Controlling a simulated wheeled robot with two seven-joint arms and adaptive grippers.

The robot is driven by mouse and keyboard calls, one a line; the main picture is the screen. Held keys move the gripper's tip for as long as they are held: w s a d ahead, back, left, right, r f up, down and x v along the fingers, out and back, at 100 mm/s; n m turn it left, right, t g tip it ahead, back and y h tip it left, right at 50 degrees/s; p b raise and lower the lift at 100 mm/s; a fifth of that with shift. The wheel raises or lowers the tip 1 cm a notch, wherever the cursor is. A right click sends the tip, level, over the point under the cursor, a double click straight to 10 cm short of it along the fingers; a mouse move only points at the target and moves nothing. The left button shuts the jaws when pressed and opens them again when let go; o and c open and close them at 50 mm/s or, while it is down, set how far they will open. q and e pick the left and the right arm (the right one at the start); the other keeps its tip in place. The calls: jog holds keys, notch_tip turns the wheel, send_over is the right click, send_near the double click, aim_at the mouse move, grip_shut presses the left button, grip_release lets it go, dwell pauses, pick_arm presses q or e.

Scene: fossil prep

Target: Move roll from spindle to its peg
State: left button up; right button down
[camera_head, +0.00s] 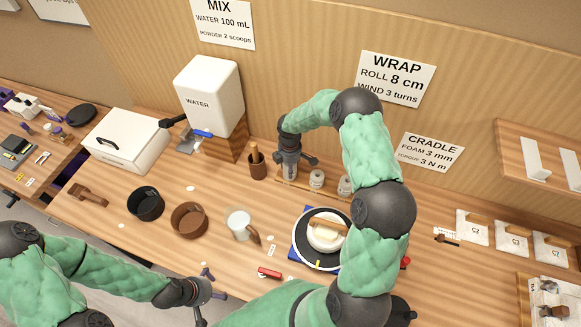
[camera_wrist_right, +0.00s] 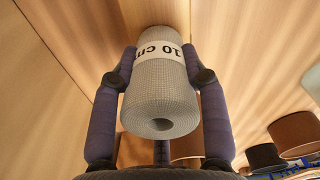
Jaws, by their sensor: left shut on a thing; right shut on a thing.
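My right gripper (camera_wrist_right: 160,75) is shut on a grey mesh roll (camera_wrist_right: 160,100) with a white "10 cm" label, one finger on each side. In the head view, my right gripper (camera_head: 289,168) is at the left end of a low wooden peg stand (camera_head: 310,190). Two pale rolls (camera_head: 317,179) (camera_head: 345,185) stand there, to the right of it. I cannot tell whether the held roll touches the stand or which part is the spindle. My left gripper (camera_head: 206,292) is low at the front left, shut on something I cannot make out.
A turntable (camera_head: 304,254) with a white object stands at the front, partly behind my right arm. A white mug (camera_head: 239,226), brown bowl (camera_head: 188,220) and black bowl (camera_head: 146,204) are left of it. A tool cup (camera_head: 257,168) stands close left of my right gripper.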

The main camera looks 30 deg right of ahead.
pick_arm(q)
jog(key=shift+s+a+f, duration=0.1)
jog(key=shift+s+f, duration=0.05)
jog(key=shift+f, duration=0.2)
pick_arm(e)
jog(key=shift+d, duration=0.1)
jog(key=c, duration=0.6)
grip_release()
jog(key=shift+s+f, duration=0.1)
pick_arm(q)
jog(key=p+v, duration=0.3)
jog(key=v, duration=0.1)
jog(key=shift+d+r+p, duration=0.1)
jog(key=shift+d+p, duration=0.3)
jog(key=shift+d, duration=0.05)
jog(key=shift+c, duration=0.6)
pick_arm(e)
jog(key=r, duration=0.7)
jog(key=shift+a, duration=0.35)
pick_arm(q)
jog(key=shift+r, duration=0.1)
pick_arm(e)
jog(key=shift+r, duration=0.2)
pick_arm(q)
jog(key=shift+d, duration=0.15)
pick_arm(e)
jog(key=shift+d+f, duration=0.1)
jog(key=shift+d, duration=0.05)
